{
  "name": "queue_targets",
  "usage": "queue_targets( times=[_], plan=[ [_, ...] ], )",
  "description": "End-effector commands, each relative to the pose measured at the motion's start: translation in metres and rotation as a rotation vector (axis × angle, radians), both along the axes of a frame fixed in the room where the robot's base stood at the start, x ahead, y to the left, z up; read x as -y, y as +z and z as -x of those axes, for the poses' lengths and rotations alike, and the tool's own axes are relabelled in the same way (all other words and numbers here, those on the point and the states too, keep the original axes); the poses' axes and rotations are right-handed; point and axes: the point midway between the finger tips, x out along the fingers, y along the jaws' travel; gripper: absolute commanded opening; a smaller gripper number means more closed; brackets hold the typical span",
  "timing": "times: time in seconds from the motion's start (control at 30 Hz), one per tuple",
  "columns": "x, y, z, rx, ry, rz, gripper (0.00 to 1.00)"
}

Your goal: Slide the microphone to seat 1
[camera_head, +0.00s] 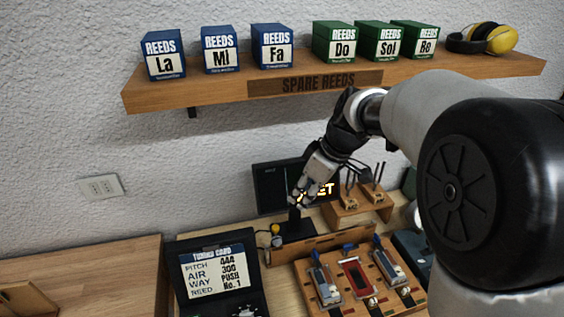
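My gripper (300,200) reaches down in front of a dark display (268,186) whose amber letters are partly hidden by it. I cannot tell if its fingers are open or touching anything. A dark upright post on a black base (294,229) stands right below the fingertips. It may be the microphone or the display's stand; I cannot tell which. A small yellow-topped piece (276,231) is just left of it. A wooden board (330,287) in front carries several metal and red reed pieces with blue parts. No seat number is readable there.
A small wooden stand (358,212) with dark prongs is right of the display. A shelf (220,93) above holds blue and green reed boxes and yellow earmuffs (501,39). My arm hides the right side.

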Motion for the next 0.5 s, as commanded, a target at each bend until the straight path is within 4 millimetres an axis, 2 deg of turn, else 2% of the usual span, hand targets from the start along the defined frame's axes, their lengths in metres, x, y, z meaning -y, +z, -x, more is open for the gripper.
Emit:
queue_targets(
  times=[0.1, 0.27, 0.5],
  plan=[
    [-0.006, -0.009, -0.014, 0.007, 0.052, -0.006, 0.28],
    [-0.011, -0.020, -0.019, 0.009, 0.068, -0.008, 0.28],
    [-0.025, -0.063, -0.026, 0.005, 0.068, -0.008, 0.28]
  ],
)
